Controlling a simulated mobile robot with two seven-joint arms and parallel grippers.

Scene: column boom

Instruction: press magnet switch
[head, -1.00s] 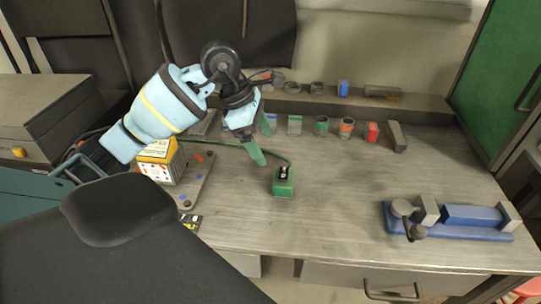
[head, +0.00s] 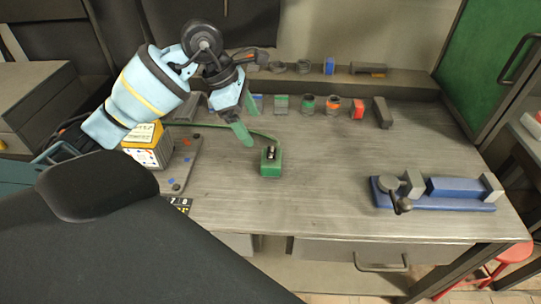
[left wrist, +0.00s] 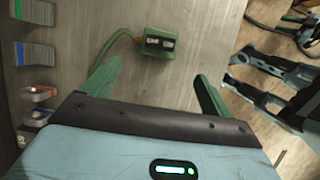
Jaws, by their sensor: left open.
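The magnet switch (head: 271,165) is a small green box with a dark and pale rocker on top. It stands on the workbench with a green cable running from its back. In the left wrist view the switch (left wrist: 159,43) is beyond the fingers, with two dark rocker parts on its face. My left gripper (head: 249,119) is open and empty, with green fingers, up and to the left of the switch in the head view. In the left wrist view the gripper (left wrist: 157,82) has its fingers wide apart and the switch shows between them, apart from both. My right gripper is not clearly seen.
A blue vise (head: 440,203) sits at the right of the bench. A yellow and white box (head: 148,151) stands on a plate at the left. The bench middle, right of the switch, is clear.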

